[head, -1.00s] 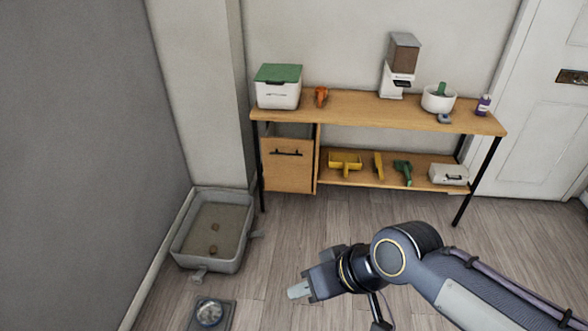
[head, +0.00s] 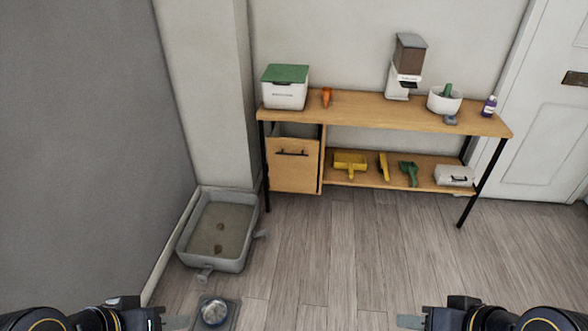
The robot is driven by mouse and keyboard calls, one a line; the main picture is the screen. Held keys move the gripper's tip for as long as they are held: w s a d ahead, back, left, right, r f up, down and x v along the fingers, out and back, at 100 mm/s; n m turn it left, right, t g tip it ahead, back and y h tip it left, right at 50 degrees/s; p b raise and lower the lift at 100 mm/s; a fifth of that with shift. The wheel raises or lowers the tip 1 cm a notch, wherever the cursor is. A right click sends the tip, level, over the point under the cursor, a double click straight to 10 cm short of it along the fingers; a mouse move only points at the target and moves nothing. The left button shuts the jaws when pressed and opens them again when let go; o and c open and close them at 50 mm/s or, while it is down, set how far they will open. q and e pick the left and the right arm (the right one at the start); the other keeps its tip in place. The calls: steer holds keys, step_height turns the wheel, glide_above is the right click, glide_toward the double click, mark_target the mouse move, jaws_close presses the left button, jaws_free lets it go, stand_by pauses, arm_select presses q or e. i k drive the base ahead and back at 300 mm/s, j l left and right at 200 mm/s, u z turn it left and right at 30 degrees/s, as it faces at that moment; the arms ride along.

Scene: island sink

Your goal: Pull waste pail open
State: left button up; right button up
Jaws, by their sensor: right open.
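The waste pail front appears to be the wooden panel (head: 293,172) with a black bar handle (head: 291,153), under the left end of the wooden table. A grey strip shows above the panel's top edge. I cannot tell how far out it stands. My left gripper (head: 177,323) is at the bottom left edge, partly cut off, and its opening cannot be judged. My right gripper (head: 408,321) is open at the bottom edge, right of centre.
A grey litter box (head: 215,261) sits on the floor left of the table (head: 390,112). A metal bowl (head: 214,312) is in front of it. A green-lidded bin (head: 286,88) stands on the table. A yellow scoop (head: 350,163) lies on the lower shelf. The floor (head: 350,250) ahead is clear.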

mark_target(293, 148)
steer(key=i+l+u, duration=0.45)
steer(key=i+l, duration=0.15)
steer(key=i, duration=0.35)
steer(key=i+l+u, duration=0.45)
steer(key=i+l, duration=0.4)
